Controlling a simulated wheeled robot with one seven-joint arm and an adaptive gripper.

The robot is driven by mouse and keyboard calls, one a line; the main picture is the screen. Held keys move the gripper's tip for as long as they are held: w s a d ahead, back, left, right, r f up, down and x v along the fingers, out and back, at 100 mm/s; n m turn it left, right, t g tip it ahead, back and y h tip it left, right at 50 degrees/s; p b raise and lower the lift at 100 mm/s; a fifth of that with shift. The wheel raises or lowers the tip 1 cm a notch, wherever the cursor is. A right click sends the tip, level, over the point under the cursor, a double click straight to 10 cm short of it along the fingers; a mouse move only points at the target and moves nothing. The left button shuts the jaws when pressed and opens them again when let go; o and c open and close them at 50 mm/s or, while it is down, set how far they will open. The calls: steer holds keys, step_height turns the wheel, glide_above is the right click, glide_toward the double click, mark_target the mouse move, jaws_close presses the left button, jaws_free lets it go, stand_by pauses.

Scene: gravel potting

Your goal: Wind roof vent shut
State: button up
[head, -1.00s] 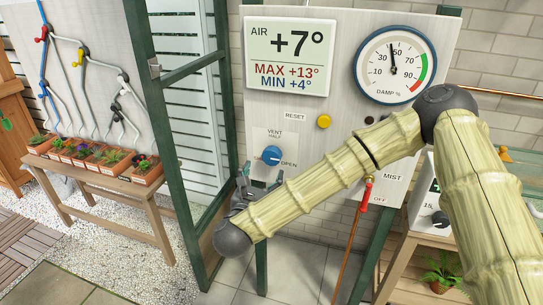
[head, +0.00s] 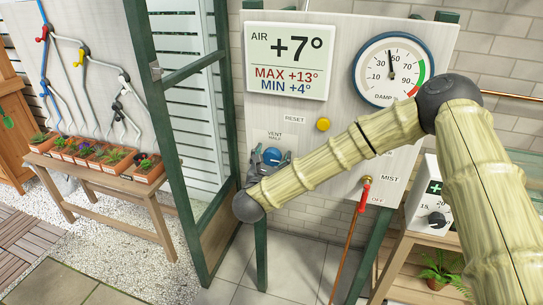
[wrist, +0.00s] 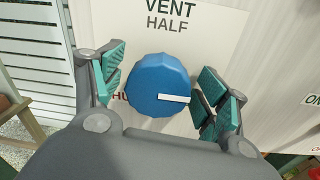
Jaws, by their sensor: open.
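The blue vent knob (head: 272,156) sits on the control panel under the label "VENT HALF". In the wrist view the knob (wrist: 160,86) lies between the green-padded fingers of my gripper (wrist: 162,92). The fingers are open, with a gap on both sides of the knob. The knob's white pointer mark points right in the wrist view, and part of a label shows at its left edge. In the head view my gripper (head: 270,160) is at the knob and covers its lower part and the "OPEN" label.
The panel also carries an air display (head: 290,60), a damp dial (head: 394,70), a yellow reset button (head: 323,124) and a red mist tap (head: 366,182). A green door frame (head: 180,150) stands close on the left. A bench with potted plants (head: 95,165) is further left.

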steer(key=c, duration=1)
steer(key=shift+c, duration=0.2)
